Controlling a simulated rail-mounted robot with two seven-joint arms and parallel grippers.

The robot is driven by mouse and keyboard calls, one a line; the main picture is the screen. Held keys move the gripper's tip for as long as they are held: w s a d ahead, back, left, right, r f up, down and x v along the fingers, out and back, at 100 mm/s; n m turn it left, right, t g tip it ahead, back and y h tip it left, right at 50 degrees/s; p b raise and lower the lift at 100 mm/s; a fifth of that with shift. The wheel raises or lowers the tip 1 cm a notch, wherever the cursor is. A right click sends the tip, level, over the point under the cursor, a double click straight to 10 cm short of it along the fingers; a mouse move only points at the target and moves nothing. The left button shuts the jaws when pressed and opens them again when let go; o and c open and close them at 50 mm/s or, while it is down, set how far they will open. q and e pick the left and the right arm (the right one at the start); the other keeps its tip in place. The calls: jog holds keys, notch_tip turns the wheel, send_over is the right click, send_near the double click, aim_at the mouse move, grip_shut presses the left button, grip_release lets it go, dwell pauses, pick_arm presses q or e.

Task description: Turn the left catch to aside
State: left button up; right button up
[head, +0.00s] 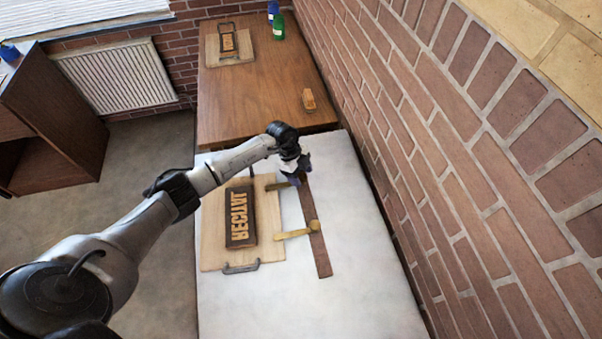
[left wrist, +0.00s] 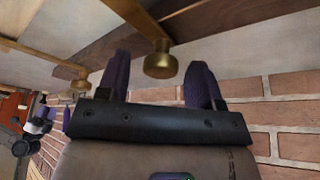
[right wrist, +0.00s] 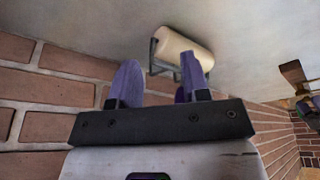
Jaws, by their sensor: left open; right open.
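A dark wooden strip (head: 311,205) on the white table carries two brass catches. The nearer catch (head: 292,234) points left towards a dark lettered block (head: 240,218) on a pale board (head: 213,240). The farther catch (head: 276,187) also points left, its knob end hidden by my left gripper (head: 298,173). In the left wrist view, my left gripper (left wrist: 160,72) is open, with a brass knob (left wrist: 161,62) between its purple fingers; contact cannot be told. The other knob (left wrist: 80,85) shows to the left. My right gripper (right wrist: 158,72) is open and empty, outside the head view.
A brick wall (head: 400,150) runs along the table's right side. A handle (head: 241,267) sits at the board's near edge. A brown table (head: 260,90) behind holds another board, an orange-brown block (head: 308,99) and bottles. The right wrist view shows a cream roller (right wrist: 183,48). The white table's front (head: 310,305) is clear.

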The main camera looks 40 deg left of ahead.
pick_arm(q)
grip_shut()
dwell(0.5)
